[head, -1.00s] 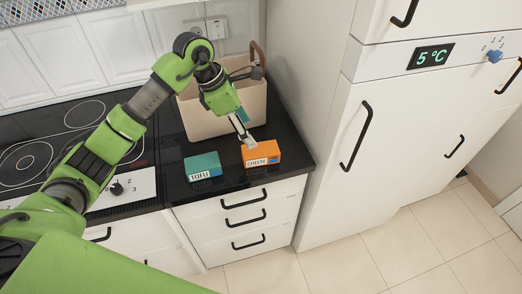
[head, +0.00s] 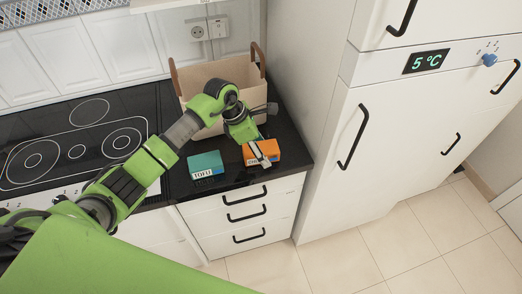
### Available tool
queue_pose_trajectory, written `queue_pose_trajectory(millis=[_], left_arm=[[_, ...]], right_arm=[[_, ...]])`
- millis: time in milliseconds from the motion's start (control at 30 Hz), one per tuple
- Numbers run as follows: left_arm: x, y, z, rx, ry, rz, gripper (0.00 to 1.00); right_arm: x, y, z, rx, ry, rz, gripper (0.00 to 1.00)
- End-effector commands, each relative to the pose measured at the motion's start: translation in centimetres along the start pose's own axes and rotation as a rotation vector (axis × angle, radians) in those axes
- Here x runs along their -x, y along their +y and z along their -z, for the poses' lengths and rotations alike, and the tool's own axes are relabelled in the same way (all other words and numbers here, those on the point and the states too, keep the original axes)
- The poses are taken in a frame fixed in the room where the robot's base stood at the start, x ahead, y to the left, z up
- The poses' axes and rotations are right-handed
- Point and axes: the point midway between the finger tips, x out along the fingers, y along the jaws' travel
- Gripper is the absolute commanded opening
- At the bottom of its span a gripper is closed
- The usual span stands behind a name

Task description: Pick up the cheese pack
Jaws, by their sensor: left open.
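The orange cheese pack (head: 271,151) lies on the black countertop near its front right corner. My left gripper (head: 262,158) is open, and its fingers are over the pack's left part, covering much of its label. I cannot tell whether the fingers touch the pack. My right gripper is not in the head view.
A teal tofu pack (head: 206,165) lies just left of the cheese pack. A beige basket with brown handles (head: 198,78) stands behind, partly hidden by my arm. A cooktop (head: 75,150) is at left. A tall white fridge (head: 375,150) rises at right.

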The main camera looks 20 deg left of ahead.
Motion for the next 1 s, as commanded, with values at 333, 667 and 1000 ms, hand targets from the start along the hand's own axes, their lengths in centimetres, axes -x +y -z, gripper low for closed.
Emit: queue_pose_trajectory(millis=[333,667,1000], left_arm=[[-0.1,0.03,0.09,0.0,0.0,0.0,0.61],[-0.4,0.03,0.23,0.0,0.0,0.0,0.61],[-0.41,0.01,0.21,0.001,0.0,0.0,0.61]], right_arm=[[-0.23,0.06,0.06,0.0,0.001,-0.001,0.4],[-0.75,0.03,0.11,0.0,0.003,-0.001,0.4],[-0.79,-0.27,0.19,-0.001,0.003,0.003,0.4]])
